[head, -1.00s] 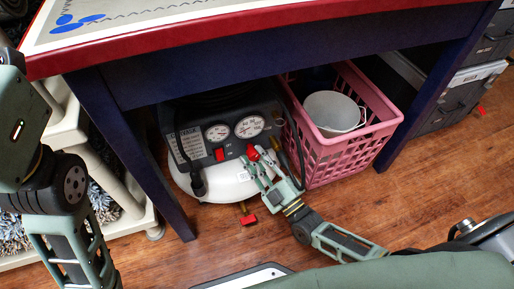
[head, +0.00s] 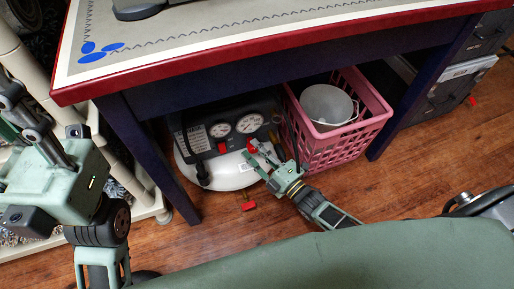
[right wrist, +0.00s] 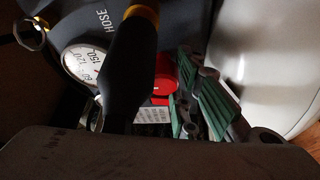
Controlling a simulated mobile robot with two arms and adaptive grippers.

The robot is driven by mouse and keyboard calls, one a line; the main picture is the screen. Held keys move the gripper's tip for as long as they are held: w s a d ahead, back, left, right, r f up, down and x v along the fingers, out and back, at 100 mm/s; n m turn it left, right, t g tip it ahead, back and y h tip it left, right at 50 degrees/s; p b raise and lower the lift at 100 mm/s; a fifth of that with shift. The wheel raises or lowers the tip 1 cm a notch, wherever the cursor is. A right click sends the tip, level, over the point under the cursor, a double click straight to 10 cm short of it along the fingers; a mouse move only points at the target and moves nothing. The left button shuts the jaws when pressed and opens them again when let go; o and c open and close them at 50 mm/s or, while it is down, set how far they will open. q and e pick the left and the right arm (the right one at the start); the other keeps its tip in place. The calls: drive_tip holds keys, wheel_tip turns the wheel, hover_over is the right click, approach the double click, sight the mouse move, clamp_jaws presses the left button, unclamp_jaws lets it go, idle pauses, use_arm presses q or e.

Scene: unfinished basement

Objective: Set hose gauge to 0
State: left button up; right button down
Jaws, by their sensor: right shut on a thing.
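The air compressor (head: 237,178) stands under the table, with a white tank and a dark front panel. The panel has two round gauges. The hose gauge (head: 249,123) is the right one; beside the word HOSE, its dial also shows in the right wrist view (right wrist: 86,62). Its needle is too small to read. My right gripper (head: 259,151) is shut on the red knob (head: 252,146) below that gauge; the knob also shows in the right wrist view (right wrist: 163,80), partly hidden. My left gripper (head: 17,108) is at the left edge, away from the compressor; its jaws are unclear.
The table (head: 290,45) with a red edge overhangs the compressor. A pink basket (head: 345,143) holding a white bucket (head: 327,104) stands close on its right. A red valve handle (head: 249,206) hangs below the tank.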

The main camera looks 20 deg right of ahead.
drive_tip(key=shift+w+d+r, duration=0.1)
drive_tip(key=shift+d+r, duration=0.15)
drive_tip(key=shift+r, duration=0.05)
drive_tip(key=c, duration=1.6)
unclamp_jaws()
drive_tip(key=shift+o, duration=0.2)
drive_tip(key=shift+f, duration=0.1)
drive_tip(key=shift+s+d+f, duration=0.1)
drive_tip(key=shift+s+f, duration=0.05)
drive_tip(key=shift+s, duration=0.35)
drive_tip(key=r+v, duration=0.1)
drive_tip(key=v, duration=1)
drive_tip(key=shift+f, duration=0.4)
